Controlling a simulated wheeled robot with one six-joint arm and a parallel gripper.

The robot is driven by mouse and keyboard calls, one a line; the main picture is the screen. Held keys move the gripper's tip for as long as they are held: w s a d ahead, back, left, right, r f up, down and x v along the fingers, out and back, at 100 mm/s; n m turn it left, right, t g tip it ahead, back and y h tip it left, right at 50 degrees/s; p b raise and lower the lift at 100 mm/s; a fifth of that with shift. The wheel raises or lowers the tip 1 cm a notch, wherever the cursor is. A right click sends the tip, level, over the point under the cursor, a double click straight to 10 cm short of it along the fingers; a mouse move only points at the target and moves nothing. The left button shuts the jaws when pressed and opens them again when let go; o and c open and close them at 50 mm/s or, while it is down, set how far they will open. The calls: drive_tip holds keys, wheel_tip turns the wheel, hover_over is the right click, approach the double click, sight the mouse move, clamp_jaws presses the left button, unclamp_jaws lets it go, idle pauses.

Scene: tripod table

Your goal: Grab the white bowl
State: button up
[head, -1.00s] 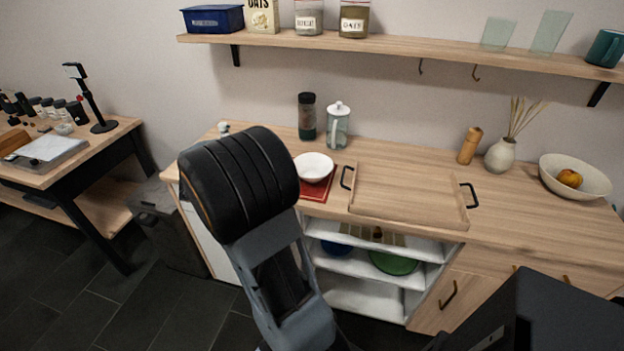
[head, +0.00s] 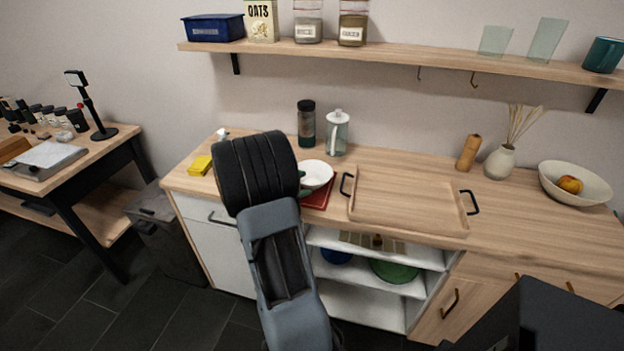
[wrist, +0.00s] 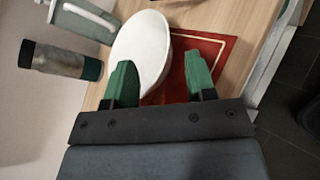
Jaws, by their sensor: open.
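The white bowl (head: 316,174) sits on a red mat (head: 322,194) on the counter, partly hidden behind my arm in the head view. It also shows in the wrist view (wrist: 146,47), ahead of the fingertips and towards the left. My gripper (wrist: 160,80) has green fingers spread apart with nothing held between them. The left finger overlaps the bowl's near edge in the picture; I cannot tell whether they touch. The right finger is over the red mat. In the head view a green fingertip shows beside the bowl's left side.
A dark jar (head: 306,124) and a glass press with a white lid (head: 337,132) stand behind the bowl. A wooden tray (head: 409,203) lies to its right. A yellow sponge (head: 200,166) lies left of my arm. The shelf (head: 410,58) hangs above.

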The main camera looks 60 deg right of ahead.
drive_tip(key=shift+x, duration=1.6)
drive_tip(key=shift+c, duration=0.3)
clamp_jaws()
